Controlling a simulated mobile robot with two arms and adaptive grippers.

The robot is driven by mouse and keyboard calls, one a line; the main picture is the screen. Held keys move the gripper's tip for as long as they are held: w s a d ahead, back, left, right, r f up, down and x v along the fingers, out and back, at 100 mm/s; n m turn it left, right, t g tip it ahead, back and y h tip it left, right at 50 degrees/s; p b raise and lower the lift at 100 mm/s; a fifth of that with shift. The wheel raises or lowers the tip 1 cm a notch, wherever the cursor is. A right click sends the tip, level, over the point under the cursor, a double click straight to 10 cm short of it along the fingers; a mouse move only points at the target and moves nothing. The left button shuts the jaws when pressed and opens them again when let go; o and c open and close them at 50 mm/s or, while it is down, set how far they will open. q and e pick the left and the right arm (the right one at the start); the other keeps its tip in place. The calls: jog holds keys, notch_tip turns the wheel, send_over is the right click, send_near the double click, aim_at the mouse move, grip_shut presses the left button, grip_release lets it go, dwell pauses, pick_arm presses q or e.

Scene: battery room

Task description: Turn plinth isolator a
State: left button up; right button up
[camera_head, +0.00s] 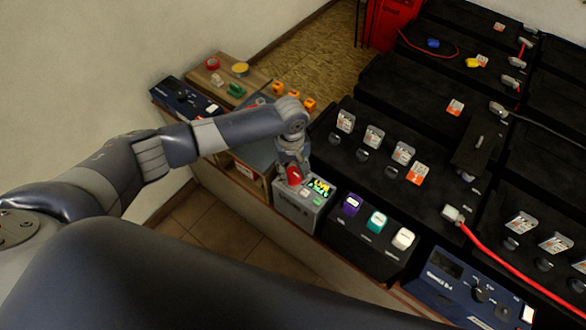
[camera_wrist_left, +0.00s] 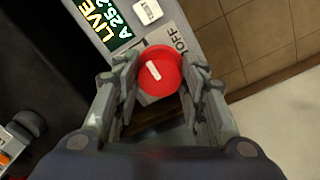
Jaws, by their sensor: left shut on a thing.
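The isolator is a grey box (camera_head: 309,215) with a red round knob (camera_head: 294,175) and a lit green and yellow display (camera_head: 319,188). In the left wrist view the red knob (camera_wrist_left: 161,71) carries a white bar mark, and an "OFF" label (camera_wrist_left: 177,38) sits beside it. My left gripper (camera_head: 290,168) comes down on the knob from above. In the wrist view its two fingers (camera_wrist_left: 160,85) stand on either side of the knob and are shut on it. The knob's lower edge is partly hidden. I cannot read which letter names this isolator. My right gripper does not show.
Black units with purple, teal and white blocks (camera_head: 376,222) stand right of the isolator. A blue charger (camera_head: 465,290) is at the lower right. Black battery banks with cables fill the right. A wooden shelf (camera_head: 250,80) with small coloured parts lies behind my left arm. Tiled floor is at left.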

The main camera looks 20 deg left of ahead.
pick_arm(q)
jog(key=shift+s+r+m+p, duration=0.1)
jog(key=shift+r+m+p, duration=0.15)
jog(key=shift+m+p, duration=1.7)
jog(key=shift+p, duration=0.8)
jog(key=shift+f+m+p, duration=0.2)
jog(key=shift+m+p, duration=0.25)
jog(key=shift+m, duration=0.8)
jog(key=m, duration=0.3)
jog(key=shift+m+p, duration=0.3)
jog(key=shift+m, duration=0.1)
jog(key=m, duration=0.3)
jog(key=shift+m+g, duration=0.3)
jog(key=shift+m, duration=1.9)
jog(key=o, duration=1.1)
